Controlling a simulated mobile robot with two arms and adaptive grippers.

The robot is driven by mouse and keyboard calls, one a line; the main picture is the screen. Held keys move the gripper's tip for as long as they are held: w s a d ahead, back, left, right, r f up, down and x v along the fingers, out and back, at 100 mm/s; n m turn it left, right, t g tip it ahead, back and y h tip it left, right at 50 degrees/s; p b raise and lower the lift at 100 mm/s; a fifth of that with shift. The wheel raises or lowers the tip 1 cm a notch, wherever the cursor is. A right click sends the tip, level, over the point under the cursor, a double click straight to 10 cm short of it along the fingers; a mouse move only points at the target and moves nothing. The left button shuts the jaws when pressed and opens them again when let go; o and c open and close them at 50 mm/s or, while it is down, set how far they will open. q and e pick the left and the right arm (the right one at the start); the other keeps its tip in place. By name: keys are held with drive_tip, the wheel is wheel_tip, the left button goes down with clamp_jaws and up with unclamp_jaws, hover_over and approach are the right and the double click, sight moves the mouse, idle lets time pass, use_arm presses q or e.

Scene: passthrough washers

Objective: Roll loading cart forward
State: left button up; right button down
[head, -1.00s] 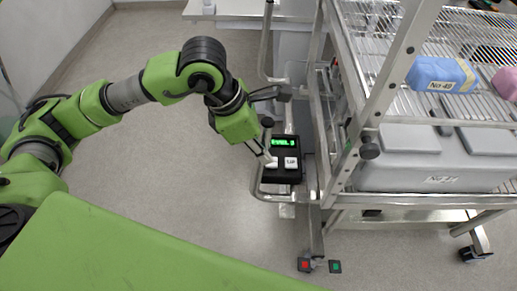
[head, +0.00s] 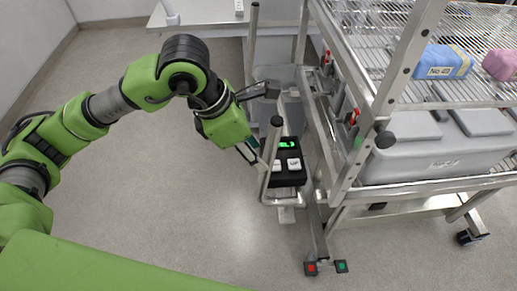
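The loading cart (head: 345,180) is a silver metal frame with wire shelves, filling the right half of the head view. Its upright handle tube (head: 270,150) stands at its left side, beside a black control box (head: 288,165) with a green lit display and two pale buttons. My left gripper (head: 258,160) is at the handle, just left of the control box. Its fingertips are partly hidden by the tube, so I cannot tell whether they grip it. My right gripper is not in view.
The cart carries a blue package (head: 443,62), a pink package (head: 500,64) and a grey lidded bin (head: 440,160). A white table (head: 205,18) stands behind. Floor (head: 170,190) left of the cart is clear.

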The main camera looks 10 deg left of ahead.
use_arm(q)
drive_tip(key=v, duration=1.2)
drive_tip(key=shift+w, duration=0.1)
